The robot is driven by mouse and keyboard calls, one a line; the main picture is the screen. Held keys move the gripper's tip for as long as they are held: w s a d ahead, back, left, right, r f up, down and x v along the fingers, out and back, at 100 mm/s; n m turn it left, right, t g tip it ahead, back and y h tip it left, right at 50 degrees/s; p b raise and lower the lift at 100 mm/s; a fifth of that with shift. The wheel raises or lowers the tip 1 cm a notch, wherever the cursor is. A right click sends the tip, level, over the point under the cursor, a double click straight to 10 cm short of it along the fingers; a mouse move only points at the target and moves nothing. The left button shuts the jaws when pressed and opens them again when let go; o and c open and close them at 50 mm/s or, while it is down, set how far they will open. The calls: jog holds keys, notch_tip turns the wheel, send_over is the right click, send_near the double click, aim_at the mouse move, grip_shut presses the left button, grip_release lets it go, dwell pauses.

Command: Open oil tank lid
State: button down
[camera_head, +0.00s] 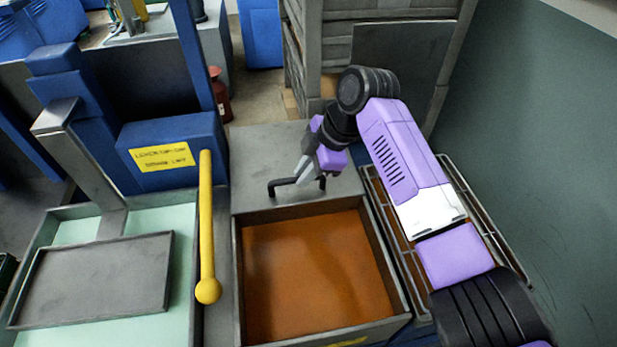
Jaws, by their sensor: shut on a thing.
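The oil tank (240,290) is a grey rectangular box with orange-brown oil (315,275) inside, and its top is uncovered at the front. The grey flat lid (265,150) lies behind the opening, at the tank's back. A black bar handle (283,184) stands at the lid's front edge. My gripper (304,178) reaches in from the upper right, with its fingers shut on the handle. The fingers hide part of the handle, and the exact contact is small in view.
A yellow lever (206,220) with a ball end stands left of the tank. Left of it is a pale green tray (185,270) with a grey plate (95,280). A wire rack (480,230) lies right of the tank under my arm. Grey shelving (400,60) stands behind.

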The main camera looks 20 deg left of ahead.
jog(key=shift+w+a, duration=0.2)
jog(key=shift+w, duration=0.2)
jog(key=shift+r, duration=0.1)
jog(key=c, duration=1.4)
grip_release()
jog(key=b+v, duration=0.1)
jog(key=v, duration=0.6)
jog(key=shift+d+r, duration=0.15)
jog(key=shift+r, duration=0.2)
